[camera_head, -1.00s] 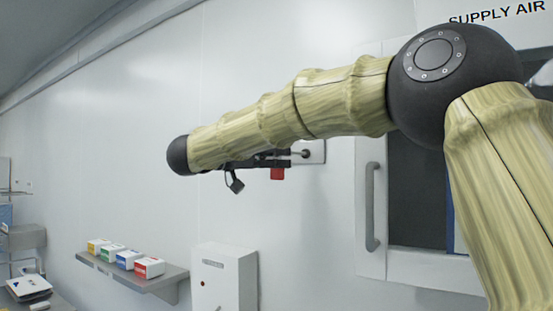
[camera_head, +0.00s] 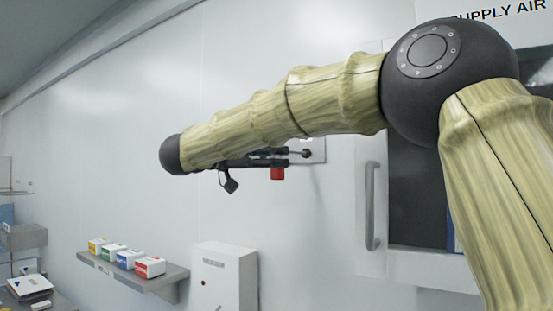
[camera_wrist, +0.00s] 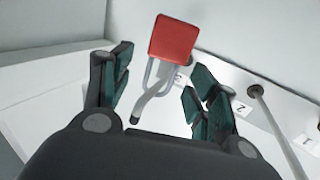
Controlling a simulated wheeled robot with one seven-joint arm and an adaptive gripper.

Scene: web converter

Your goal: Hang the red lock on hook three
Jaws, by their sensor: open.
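The red lock (camera_wrist: 173,38) shows in the wrist view with its grey shackle around a metal hook (camera_wrist: 150,98), beside the label "3". It also shows in the head view (camera_head: 277,173), hanging below the hook line by the wall plate. My gripper (camera_wrist: 160,62) is open, with one dark green finger pad on each side of the shackle and hook, apart from both. In the head view my gripper (camera_head: 264,159) is partly hidden by my arm.
Hook two (camera_wrist: 273,117), by label "2" (camera_wrist: 241,108), stands to the right in the wrist view, close to my right finger. Label "1" (camera_wrist: 308,142) is farther right. A wall shelf (camera_head: 140,277) holds several small boxes. A white wall box (camera_head: 224,278) and cabinet handle (camera_head: 373,205) are nearby.

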